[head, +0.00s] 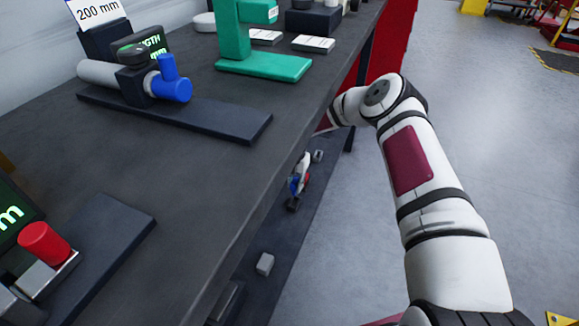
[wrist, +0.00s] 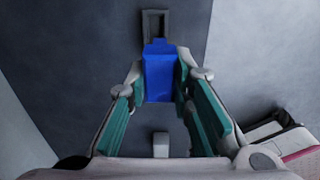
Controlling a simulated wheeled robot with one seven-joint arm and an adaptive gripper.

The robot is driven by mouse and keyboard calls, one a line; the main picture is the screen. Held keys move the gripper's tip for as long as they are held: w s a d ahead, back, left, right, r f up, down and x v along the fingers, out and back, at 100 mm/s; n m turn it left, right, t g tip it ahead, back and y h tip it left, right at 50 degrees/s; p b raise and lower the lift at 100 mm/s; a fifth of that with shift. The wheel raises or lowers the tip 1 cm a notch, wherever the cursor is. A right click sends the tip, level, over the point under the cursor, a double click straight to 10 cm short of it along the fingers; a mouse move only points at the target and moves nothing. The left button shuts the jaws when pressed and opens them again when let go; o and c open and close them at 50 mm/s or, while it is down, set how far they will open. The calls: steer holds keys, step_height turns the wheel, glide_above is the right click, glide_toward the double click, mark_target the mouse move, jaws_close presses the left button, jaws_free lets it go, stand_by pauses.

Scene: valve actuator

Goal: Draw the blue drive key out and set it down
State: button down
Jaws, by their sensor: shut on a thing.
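In the wrist view, a blue block (wrist: 158,80), which I take to be the blue drive key, is between the fingertips of my gripper (wrist: 161,72). The green-lined fingers are shut on its two sides. A dark rectangular frame (wrist: 153,14) shows just beyond the block. I cannot tell whether it is joined to the block, touching it or behind it. In the head view, only a small patch of blue shows low beside the bench edge, where the arm's end is mostly hidden and too small to read.
The dark workbench (head: 190,185) fills the left, its edge close to my arm. On it are a fixture with a blue handle (head: 172,88), a green stand (head: 265,66) and a red knob (head: 45,243). A pale small block (head: 265,264) lies on the lower surface. Open floor lies right.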

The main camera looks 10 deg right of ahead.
steer(key=shift+w, duration=0.6)
steer(key=b, duration=0.3)
glide_above(294, 205)
steer(key=shift+f, duration=2.9)
steer(key=shift+f+b, duration=0.4)
steer(key=shift+f, duration=1.1)
steer(key=c, duration=1.3)
jaws_free()
steer(key=shift+c, duration=0.2)
